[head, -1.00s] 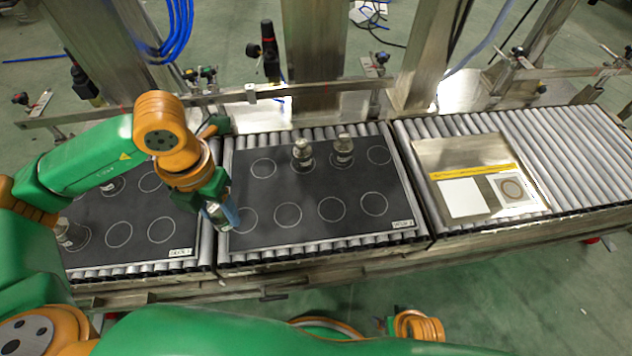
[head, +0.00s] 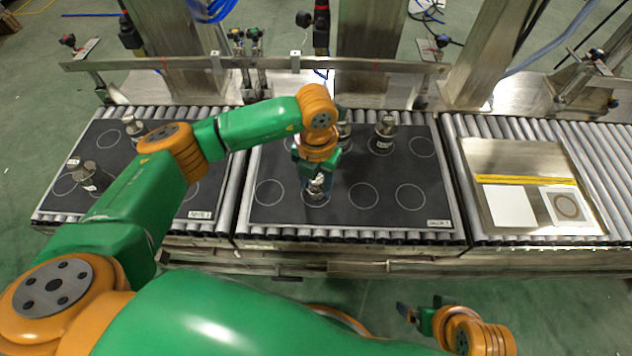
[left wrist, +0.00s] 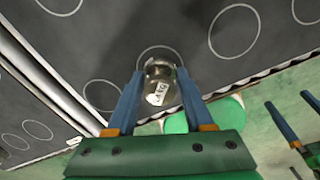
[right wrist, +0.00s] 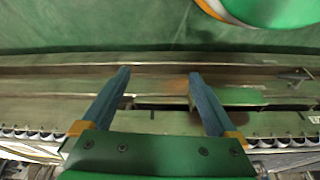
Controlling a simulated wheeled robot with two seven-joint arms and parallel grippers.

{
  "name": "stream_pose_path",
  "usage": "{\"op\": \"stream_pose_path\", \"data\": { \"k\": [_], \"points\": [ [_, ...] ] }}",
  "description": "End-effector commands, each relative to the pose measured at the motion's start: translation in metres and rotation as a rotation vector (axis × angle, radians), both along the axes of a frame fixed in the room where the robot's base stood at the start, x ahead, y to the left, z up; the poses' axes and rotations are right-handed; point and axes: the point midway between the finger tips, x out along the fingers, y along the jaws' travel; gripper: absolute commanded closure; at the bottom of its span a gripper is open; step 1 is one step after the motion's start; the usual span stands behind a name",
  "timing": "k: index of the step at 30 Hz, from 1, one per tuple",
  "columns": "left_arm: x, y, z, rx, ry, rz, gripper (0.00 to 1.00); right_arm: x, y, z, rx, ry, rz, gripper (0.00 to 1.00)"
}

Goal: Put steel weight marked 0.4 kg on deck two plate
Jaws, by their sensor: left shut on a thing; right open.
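My left gripper (head: 318,185) is shut on a steel weight (left wrist: 160,84), a short cylinder with a white label too blurred to read. In the head view it is at the front row of the middle black plate (head: 270,222), at the second ring from the left. In the left wrist view a white ring shows partly around the weight's far side. I cannot tell whether its base touches the plate. The front-right labels on the plates are too small to read surely. My right gripper (right wrist: 160,90) is open and empty, in front of the conveyor.
Two other weights (head: 383,134) (head: 343,128) stand in the middle plate's back row. The left plate (head: 60,205) carries weights too (head: 92,176) (head: 133,126). A steel plate (head: 515,160) with white squares lies on the right rollers. A metal rail (head: 380,66) runs behind.

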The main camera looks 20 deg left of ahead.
Motion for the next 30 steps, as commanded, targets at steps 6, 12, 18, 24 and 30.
{"op": "stream_pose_path", "data": {
  "k": [6, 12, 18, 24, 30],
  "points": [
    [0.000, 0.000, -0.001, -0.001, -0.001, 0.000, 1.00, 0.006, 0.001, 0.002, 0.004, -0.028, 0.001, 0.06],
    [0.000, 0.000, -0.002, 0.000, 0.000, 0.001, 0.29, 0.009, 0.002, 0.003, 0.007, -0.045, 0.002, 0.06],
    [0.000, 0.000, -0.002, 0.000, 0.000, 0.001, 0.18, 0.009, 0.002, 0.003, 0.007, -0.045, 0.002, 0.06],
    [0.000, 0.000, 0.000, -0.001, 0.000, 0.001, 0.18, 0.004, 0.001, 0.002, 0.003, -0.021, 0.001, 0.06],
    [0.001, 0.000, 0.041, -0.001, -0.003, 0.000, 0.18, 0.005, 0.000, -0.023, -0.005, 0.025, -0.001, 0.06]
  ]
}}
